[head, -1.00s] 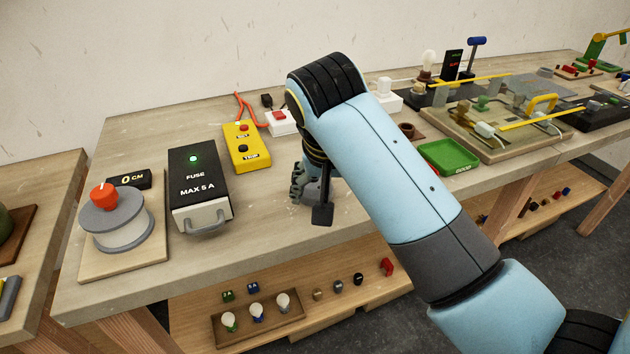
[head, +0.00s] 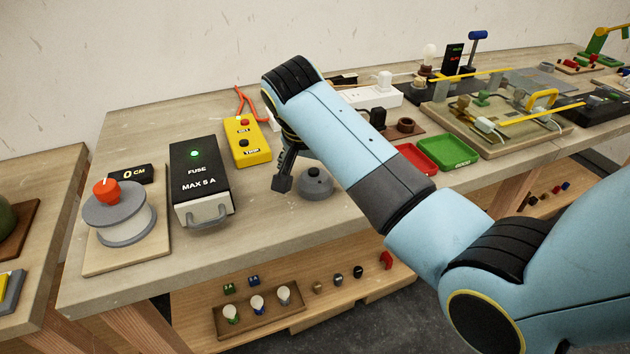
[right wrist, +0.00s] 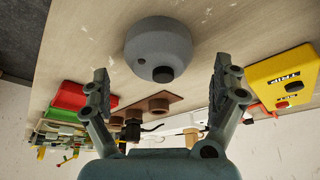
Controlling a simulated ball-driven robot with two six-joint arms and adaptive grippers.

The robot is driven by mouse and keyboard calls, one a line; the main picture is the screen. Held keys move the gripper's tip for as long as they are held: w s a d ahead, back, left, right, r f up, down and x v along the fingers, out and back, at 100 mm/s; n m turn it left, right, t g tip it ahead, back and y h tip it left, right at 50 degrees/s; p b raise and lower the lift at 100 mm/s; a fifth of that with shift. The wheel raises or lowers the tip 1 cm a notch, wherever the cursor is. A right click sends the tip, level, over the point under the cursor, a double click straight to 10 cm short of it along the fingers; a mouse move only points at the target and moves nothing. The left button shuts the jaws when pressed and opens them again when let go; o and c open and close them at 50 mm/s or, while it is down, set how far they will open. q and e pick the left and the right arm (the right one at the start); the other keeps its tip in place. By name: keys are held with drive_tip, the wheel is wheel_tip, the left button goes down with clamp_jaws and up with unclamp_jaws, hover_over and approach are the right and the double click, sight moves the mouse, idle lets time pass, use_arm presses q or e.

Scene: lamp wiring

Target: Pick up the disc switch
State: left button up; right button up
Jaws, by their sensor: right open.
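The disc switch, a round grey dome with a dark knob (head: 316,182), sits on the bench near its front edge, right of the fuse box. In the right wrist view the disc switch (right wrist: 158,50) lies ahead of the fingertips, between their lines and untouched. My right gripper (head: 284,182) is just left of the switch in the head view, fingers pointing down. In the right wrist view my right gripper (right wrist: 160,90) is open and empty, with a wide gap between its fingers. My left gripper is not in view.
The black fuse box (head: 200,180) and yellow trip box (head: 246,140) stand left of the switch. Red (head: 415,160) and green (head: 447,152) trays lie to the right. Bare bench lies in front of the fuse box and switch.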

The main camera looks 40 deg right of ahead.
drive_tip(key=shift+d+f, duration=0.25)
drive_tip(key=shift+f, duration=0.3)
drive_tip(key=c, duration=1.3)
drive_tip(key=shift+r, duration=0.1)
drive_tip(key=shift+c, duration=0.2)
